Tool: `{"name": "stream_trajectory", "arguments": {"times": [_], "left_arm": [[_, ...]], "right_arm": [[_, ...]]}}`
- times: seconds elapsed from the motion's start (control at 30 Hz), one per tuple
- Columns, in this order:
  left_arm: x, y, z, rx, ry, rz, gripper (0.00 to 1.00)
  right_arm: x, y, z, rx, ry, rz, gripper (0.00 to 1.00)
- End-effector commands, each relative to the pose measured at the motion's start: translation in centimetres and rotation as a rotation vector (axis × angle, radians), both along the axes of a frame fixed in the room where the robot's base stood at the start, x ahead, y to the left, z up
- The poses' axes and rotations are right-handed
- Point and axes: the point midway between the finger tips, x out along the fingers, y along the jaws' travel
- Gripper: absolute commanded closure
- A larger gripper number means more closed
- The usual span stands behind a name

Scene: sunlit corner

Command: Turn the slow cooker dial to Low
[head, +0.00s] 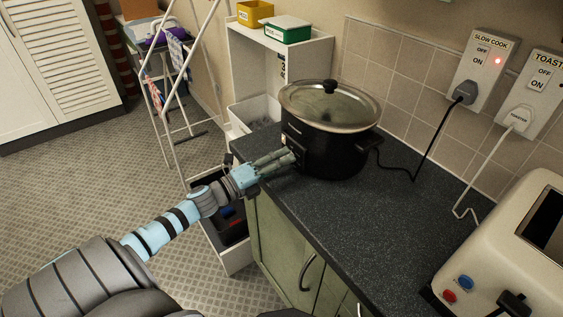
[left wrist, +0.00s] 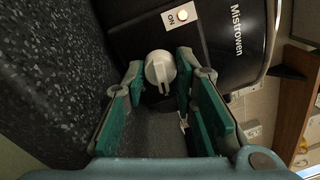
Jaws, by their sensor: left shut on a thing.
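The black slow cooker (head: 335,150) with a glass lid stands on the dark counter. Its front control panel faces my left arm. In the left wrist view the pale round dial (left wrist: 160,68) with a raised grip bar sits on the black front of the slow cooker (left wrist: 225,45). My left gripper (head: 290,157) reaches the cooker's front, and its fingertips (left wrist: 160,76) are closed on either side of the dial. The dial's setting marks cannot be made out. An ON plate (left wrist: 180,16) with a small light is beside the dial. My right gripper is not in view.
A cream toaster (head: 500,245) stands at the right on the counter (head: 400,215). Cords run down. A white shelf (head: 305,60) and drying rack stand behind.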

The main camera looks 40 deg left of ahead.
Motion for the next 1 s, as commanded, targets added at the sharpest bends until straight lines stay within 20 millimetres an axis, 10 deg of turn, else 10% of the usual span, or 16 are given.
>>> {"name": "stream_trajectory", "arguments": {"times": [0.33,0.37,0.47,1.0], "left_arm": [[-0.1,0.0,-0.2,0.003,0.003,0.001,1.00],[-0.1,0.0,-0.2,0.003,0.003,0.001,0.72],[-0.1,0.0,-0.2,0.003,0.002,0.000,0.56],[-2.4,0.7,-0.4,0.004,0.006,-0.001,0.54]], "right_arm": [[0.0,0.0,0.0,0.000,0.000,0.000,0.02],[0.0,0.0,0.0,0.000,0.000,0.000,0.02],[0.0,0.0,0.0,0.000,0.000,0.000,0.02],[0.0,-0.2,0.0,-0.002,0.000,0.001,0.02]]}}
